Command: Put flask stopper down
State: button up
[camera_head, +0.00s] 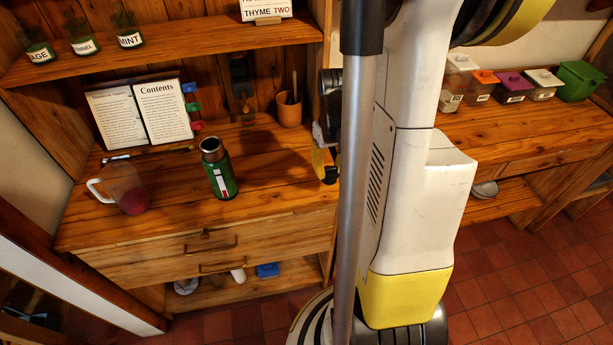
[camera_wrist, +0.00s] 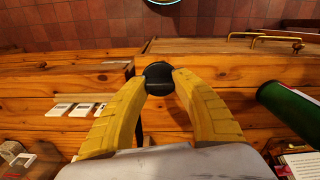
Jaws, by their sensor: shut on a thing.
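The green flask (camera_head: 221,177) stands upright on the wooden counter with its open metal mouth facing up, and it also shows at the right of the wrist view (camera_wrist: 293,108). My gripper (camera_wrist: 159,82) has its two yellow fingers shut on the black flask stopper (camera_wrist: 158,72). The stopper is over the bare counter, apart from the flask; I cannot tell whether it touches the wood.
A glass jug (camera_head: 124,187) stands left of the flask. An open book (camera_head: 140,112) and a terracotta pot (camera_head: 289,110) are behind. Several lidded boxes (camera_head: 512,87) line the right counter. Drawer handles (camera_head: 211,245) stick out in front. Counter right of the flask is clear.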

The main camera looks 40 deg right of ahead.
jog(key=w+f, duration=0.1)
jog(key=w, duration=0.1)
jog(key=w+f, duration=0.1)
jog(key=w, duration=0.1)
jog(key=w+f+b, duration=0.1)
jog(key=w+f, duration=0.1)
jog(key=shift+w+d, duration=0.15)
notch_tip(320, 180, down, 4)
jog(key=shift+r+b, duration=0.1)
jog(key=shift+b, duration=0.6)
jog(key=o, duration=1)
